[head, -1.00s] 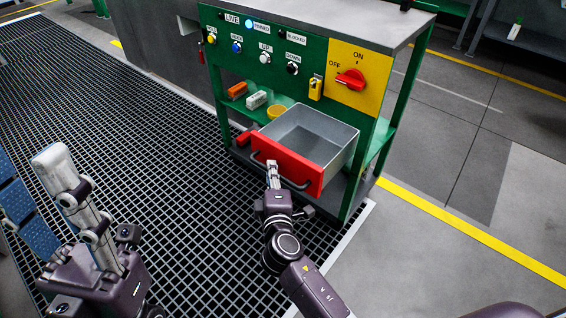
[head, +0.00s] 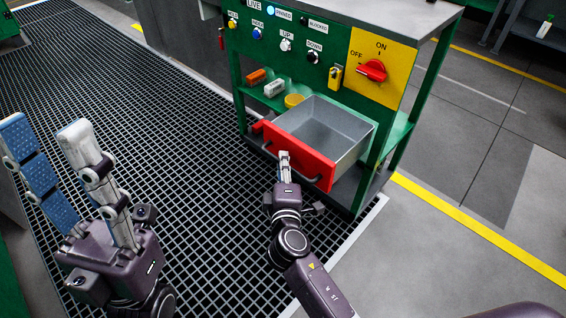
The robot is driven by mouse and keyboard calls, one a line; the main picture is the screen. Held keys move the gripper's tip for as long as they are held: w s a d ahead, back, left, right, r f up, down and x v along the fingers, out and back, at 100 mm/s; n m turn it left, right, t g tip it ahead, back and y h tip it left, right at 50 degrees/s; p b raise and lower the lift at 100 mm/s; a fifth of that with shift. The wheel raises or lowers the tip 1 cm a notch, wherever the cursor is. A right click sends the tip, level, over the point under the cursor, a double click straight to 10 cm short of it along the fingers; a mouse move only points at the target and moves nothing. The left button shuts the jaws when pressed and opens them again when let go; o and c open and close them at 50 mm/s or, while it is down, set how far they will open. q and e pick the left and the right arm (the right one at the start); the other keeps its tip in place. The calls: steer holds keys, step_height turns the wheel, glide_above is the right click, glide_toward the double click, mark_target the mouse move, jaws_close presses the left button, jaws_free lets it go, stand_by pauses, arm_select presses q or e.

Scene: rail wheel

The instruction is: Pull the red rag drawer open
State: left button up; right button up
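The drawer with the red front (head: 310,158) stands pulled out from the green cart, and its grey inside (head: 322,128) looks empty. A dark bar handle (head: 313,179) runs across the red front. My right gripper (head: 284,160) is at the left part of this handle, fingers close together and seen nearly edge-on. It appears shut on the handle, though the lower finger and the contact are hidden. My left gripper (head: 45,125) is at the far left, its two fingers spread apart, empty and above the floor grating, away from the cart.
The green cart (head: 300,22) carries labelled buttons, a yellow panel with a red switch (head: 372,70) and a yellow padlock (head: 335,78). An orange block (head: 256,77), a white block (head: 274,88) and a yellow round item (head: 294,100) lie on its shelf. Grating (head: 190,170) in front is clear.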

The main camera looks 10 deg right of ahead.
steer(key=s+a+r, duration=0.1)
steer(key=s, duration=1)
steer(key=shift+s+a+r, duration=0.15)
steer(key=shift+s+r, duration=0.05)
steer(key=shift+r, duration=0.1)
